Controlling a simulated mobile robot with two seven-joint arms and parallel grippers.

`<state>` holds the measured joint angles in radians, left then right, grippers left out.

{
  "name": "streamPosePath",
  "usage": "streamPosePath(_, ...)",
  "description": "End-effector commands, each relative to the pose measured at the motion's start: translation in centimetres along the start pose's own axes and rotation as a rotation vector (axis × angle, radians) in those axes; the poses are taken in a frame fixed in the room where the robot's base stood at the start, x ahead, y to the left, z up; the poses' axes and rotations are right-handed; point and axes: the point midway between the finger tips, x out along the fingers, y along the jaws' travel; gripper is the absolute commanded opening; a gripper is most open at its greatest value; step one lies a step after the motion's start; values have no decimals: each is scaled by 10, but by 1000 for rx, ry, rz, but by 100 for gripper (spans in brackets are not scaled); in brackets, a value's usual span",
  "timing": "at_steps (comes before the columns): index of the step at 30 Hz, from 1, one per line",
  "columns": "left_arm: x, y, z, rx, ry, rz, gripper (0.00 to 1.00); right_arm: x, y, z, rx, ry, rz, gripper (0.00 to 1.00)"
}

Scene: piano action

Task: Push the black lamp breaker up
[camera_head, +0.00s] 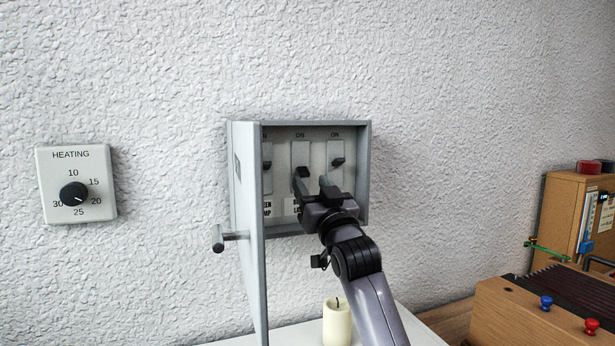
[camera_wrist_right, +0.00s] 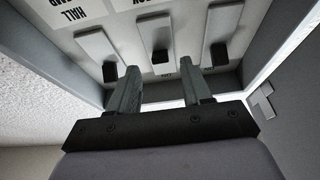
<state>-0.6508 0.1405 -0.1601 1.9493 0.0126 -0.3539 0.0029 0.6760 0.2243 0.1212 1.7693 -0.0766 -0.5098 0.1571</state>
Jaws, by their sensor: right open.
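The breaker box (camera_head: 367,175) on the wall has a row of three breakers with black levers. The middle breaker (camera_head: 300,152) stands above a partly hidden label that seems to start with B, so it looks like the black lamp breaker. My right gripper (camera_head: 313,182) is inside the box opening, with its fingers covering the lower part of that breaker. In the right wrist view, which looks upside down, the open fingers (camera_wrist_right: 158,80) lie on either side of the middle black lever (camera_wrist_right: 161,57), and nothing is held. Contact cannot be told. My left gripper is not in view.
The box's open door (camera_head: 250,240) stands out at the left with a handle (camera_head: 218,240). Other levers flank the middle one, at left (camera_head: 267,165) and right (camera_head: 337,162). A candle (camera_head: 337,322) stands below. A heating dial (camera_head: 73,194) is on the wall.

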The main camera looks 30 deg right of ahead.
Motion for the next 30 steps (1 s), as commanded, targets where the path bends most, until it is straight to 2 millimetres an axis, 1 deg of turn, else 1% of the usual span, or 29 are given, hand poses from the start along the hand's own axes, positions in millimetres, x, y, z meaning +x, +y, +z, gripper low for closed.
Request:
streamPosePath(1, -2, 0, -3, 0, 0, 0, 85, 7, 0, -2, 0, -1, 0, 49)
streamPosePath(3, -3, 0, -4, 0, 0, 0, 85, 14, 0, -2, 0, 0, 0, 49)
streamPosePath(7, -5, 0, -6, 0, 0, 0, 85, 23, 0, -1, 0, 0, 0, 49)
streamPosePath(12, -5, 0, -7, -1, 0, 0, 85, 27, 0, 0, -1, 0, -1, 49)
streamPosePath(19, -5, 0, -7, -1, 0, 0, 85, 27, 0, 0, -1, 0, 0, 49)
streamPosePath(20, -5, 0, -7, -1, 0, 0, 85, 27, 0, 0, -1, 0, 0, 39)
streamPosePath(21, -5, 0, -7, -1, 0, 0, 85, 27, 0, 0, -1, 0, 0, 26)
streamPosePath(23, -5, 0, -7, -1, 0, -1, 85, 27, 0, 0, -1, 0, 0, 7)
streamPosePath(24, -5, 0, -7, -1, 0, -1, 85, 27, 0, 0, -1, 0, 0, 0)
streamPosePath(30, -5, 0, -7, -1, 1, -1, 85, 27, 0, 0, -1, -3, -1, 0)
